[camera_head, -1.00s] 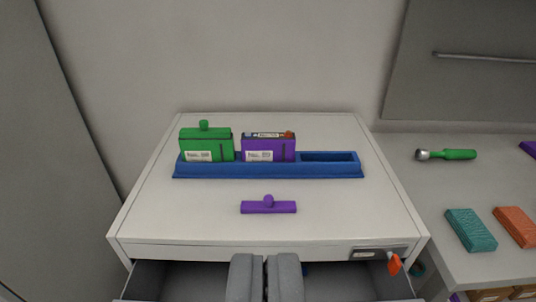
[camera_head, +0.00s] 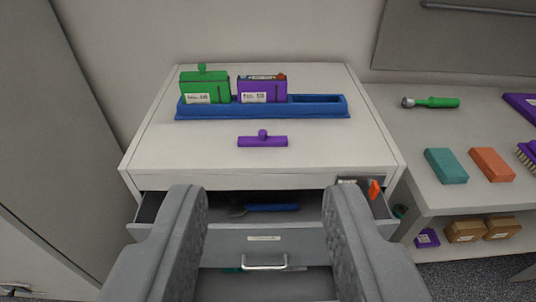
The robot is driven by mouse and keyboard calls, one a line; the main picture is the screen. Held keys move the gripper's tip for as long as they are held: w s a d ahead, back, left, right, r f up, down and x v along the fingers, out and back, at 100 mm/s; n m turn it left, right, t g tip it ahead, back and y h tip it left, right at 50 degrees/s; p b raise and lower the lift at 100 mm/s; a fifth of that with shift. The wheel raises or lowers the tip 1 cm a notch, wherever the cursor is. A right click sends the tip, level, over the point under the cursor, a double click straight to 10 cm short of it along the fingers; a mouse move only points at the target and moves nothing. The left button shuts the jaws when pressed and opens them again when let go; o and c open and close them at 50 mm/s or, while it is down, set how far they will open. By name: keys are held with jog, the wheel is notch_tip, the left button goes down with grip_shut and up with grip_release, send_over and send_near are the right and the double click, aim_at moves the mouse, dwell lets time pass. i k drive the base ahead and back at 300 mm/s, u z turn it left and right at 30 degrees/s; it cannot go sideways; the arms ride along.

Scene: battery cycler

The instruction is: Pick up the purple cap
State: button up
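The purple cap (camera_head: 262,141) lies on the white cabinet top, in front of the blue tray. It is a flat bar with a small round knob on top. My gripper (camera_head: 266,200) is open and empty, its two grey fingers wide apart in the foreground. The fingers are nearer to the camera than the cap and do not touch it. The cap shows above and between the fingertips in the picture.
The blue tray (camera_head: 225,112) holds a green battery (camera_head: 204,88) with a green cap and an uncapped purple battery (camera_head: 262,92); its right slot is empty. An open drawer (camera_head: 290,232) juts out below the cabinet top. A bench with a torch (camera_head: 437,102) stands right.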

aim_at(262, 140)
jog(key=k, duration=1.05)
jog(key=u, duration=0.4)
jog(key=i, duration=0.6)
jog(key=u, duration=0.9)
jog(key=i, duration=1.55)
jog(key=z, duration=0.6)
jog(key=i, duration=0.9)
jog(key=z, duration=0.7)
jog(key=k, duration=0.8)
jog(key=z, duration=0.25)
jog(key=i, duration=0.5)
jog(key=u, duration=0.05)
